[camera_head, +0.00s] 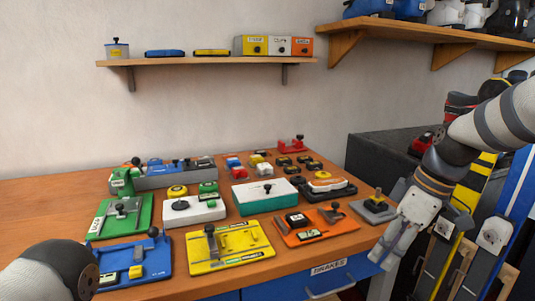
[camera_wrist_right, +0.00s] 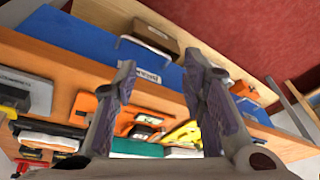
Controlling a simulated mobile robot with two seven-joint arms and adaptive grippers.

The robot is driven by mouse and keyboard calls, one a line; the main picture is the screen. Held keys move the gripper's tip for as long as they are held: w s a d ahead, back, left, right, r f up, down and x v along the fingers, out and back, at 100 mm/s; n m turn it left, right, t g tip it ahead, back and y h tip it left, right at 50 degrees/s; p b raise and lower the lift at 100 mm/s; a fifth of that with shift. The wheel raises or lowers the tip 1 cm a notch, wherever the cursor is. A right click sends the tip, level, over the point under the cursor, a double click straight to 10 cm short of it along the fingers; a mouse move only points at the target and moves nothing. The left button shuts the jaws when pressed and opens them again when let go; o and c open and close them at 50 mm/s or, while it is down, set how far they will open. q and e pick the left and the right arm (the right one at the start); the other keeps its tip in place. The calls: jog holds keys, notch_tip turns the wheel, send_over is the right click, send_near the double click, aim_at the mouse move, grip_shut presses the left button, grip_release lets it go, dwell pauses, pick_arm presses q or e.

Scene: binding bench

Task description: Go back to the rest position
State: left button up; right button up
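My right gripper (camera_head: 388,258) hangs in front of the bench's right front corner, pointing down. In the right wrist view its two fingers (camera_wrist_right: 160,68) stand apart, with nothing held between them. Behind them, the wrist view shows the bench's front edge, blue drawer fronts (camera_wrist_right: 70,38) and the orange board (camera_wrist_right: 84,106). My left arm shows only as a rounded grey link (camera_head: 40,272) in the lower left corner of the head view. My left gripper is out of view.
A grey plate with a black knob (camera_head: 374,204) stands nearest my right gripper. Skis (camera_head: 520,200) stand at the right.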

jog(key=s+f+m+g+h, duration=0.15)
jog(key=s+f, duration=0.35)
jog(key=f, duration=0.6)
jog(key=s+f+m, duration=0.3)
jog(key=s+f, duration=0.2)
jog(key=f, duration=0.5)
jog(key=s+f+m+g+h, duration=0.1)
jog(key=s+f+m, duration=0.2)
jog(key=s, duration=1.2)
jog(key=s+f+m+g, duration=0.1)
jog(key=s+f+m, duration=0.2)
jog(key=s, duration=1.1)
notch_tip(320, 180, down, 3)
jog(key=shift+s+a+r+h, duration=0.1)
jog(key=shift+s+a+h, duration=0.25)
